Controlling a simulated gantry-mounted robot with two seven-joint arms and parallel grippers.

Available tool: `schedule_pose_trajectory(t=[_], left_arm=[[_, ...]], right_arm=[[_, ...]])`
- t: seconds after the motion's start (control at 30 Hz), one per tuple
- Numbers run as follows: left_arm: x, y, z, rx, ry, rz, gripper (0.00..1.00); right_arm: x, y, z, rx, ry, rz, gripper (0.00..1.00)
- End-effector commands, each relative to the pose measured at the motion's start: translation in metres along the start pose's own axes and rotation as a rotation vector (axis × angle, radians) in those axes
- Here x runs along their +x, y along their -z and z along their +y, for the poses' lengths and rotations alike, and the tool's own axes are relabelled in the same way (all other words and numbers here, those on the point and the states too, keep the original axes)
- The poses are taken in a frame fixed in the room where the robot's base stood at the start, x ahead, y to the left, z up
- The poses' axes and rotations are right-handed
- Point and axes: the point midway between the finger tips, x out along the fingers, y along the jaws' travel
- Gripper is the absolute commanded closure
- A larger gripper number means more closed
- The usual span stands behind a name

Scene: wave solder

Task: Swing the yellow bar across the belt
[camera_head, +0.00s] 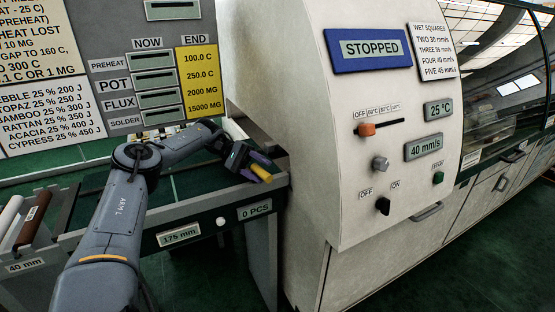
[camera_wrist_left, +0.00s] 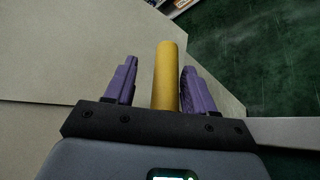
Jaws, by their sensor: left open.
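The yellow bar (camera_head: 261,174) shows at the end of the conveyor near the machine's inlet, partly hidden by my left gripper. In the left wrist view the yellow bar (camera_wrist_left: 167,75) stands as a round rod between the two purple fingers. My left gripper (camera_head: 258,166) is open around it, with a gap on the left side and a narrower one on the right. The belt (camera_head: 200,183) is the dark green strip beneath the left arm. My right gripper is in neither view.
The cream machine (camera_head: 315,130) with a STOPPED display (camera_head: 368,49) stands just right of the gripper. A grey panel of readouts (camera_head: 150,80) stands behind the arm. Brown and white rollers (camera_head: 33,218) lie at the far left. A label reads 0 PCS (camera_head: 255,210).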

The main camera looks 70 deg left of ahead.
Motion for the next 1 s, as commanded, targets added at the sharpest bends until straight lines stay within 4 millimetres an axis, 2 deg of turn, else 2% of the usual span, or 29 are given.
schedule_pose_trajectory(t=[0.17, 0.3, 0.6, 0.8, 1.0], left_arm=[[-0.008, -0.018, 0.03, 0.004, 0.001, 0.002, 0.45], [0.015, -0.033, 0.05, 0.009, -0.003, -0.007, 0.45], [0.063, -0.055, 0.081, 0.005, -0.007, -0.005, 0.45], [0.083, -0.065, 0.093, 0.003, -0.005, -0.003, 0.45], [0.091, -0.069, 0.099, 0.0, -0.001, 0.0, 0.45]], right_arm=[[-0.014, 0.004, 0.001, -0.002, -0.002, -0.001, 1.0], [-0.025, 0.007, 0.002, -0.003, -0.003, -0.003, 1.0], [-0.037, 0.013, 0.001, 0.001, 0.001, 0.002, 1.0], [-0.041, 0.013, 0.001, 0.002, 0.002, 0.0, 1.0], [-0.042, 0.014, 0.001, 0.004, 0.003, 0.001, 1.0]])
